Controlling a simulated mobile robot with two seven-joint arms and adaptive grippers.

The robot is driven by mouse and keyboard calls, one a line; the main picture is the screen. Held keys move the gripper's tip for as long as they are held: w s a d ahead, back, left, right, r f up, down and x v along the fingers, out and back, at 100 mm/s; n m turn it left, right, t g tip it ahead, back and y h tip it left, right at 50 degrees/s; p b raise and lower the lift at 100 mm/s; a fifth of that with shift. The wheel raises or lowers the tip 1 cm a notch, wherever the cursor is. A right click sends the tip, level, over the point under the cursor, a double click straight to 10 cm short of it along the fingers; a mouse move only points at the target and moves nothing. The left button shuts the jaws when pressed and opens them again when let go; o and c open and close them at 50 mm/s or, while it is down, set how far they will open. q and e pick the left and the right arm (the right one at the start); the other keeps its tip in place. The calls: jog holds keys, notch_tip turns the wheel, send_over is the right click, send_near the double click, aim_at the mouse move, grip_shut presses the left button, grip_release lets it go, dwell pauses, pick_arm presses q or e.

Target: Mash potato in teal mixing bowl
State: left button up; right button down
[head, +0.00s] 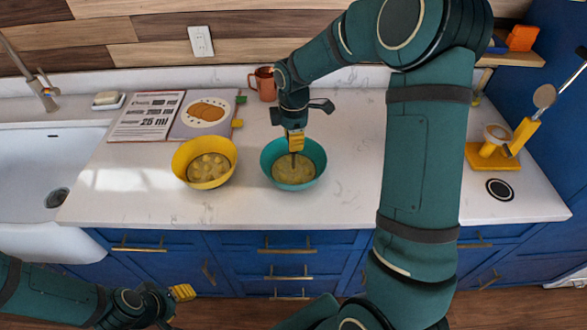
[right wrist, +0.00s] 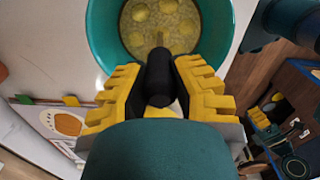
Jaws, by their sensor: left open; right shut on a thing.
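The teal mixing bowl (head: 318,156) stands on the white counter. It holds pale yellow potato (head: 294,178), and in the right wrist view several round lumps (right wrist: 180,38) show in a grainy mash. My right gripper (head: 296,142) is above the bowl, shut on the black handle of a masher (right wrist: 159,80). The handle points down into the bowl; the masher's head is not clearly visible. The right gripper's yellow fingers (right wrist: 158,88) show on both sides of the handle. My left gripper (head: 182,292) is open and empty, low in front of the blue cabinets.
A yellow bowl (head: 180,170) with pale chunks stands left of the teal bowl. Behind are an open cookbook (head: 146,118) and a copper mug (head: 265,84). A sink (head: 40,165) is at left, a yellow stand (head: 492,155) at right. The counter's front strip is clear.

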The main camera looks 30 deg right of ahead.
jog(key=shift+f+b, duration=0.45)
jog(key=shift+f, duration=0.4)
dwell(1.1)
jog(key=shift+r+p, duration=1.55)
jog(key=shift+r, duration=0.6)
notch_tip(320, 180, up, 2)
jog(key=shift+r+p, duration=0.15)
jog(key=shift+p, duration=0.8)
notch_tip(320, 180, up, 2)
jog(key=shift+r+p, duration=0.1)
jog(key=shift+p, duration=0.25)
jog(key=shift+r, duration=1.15)
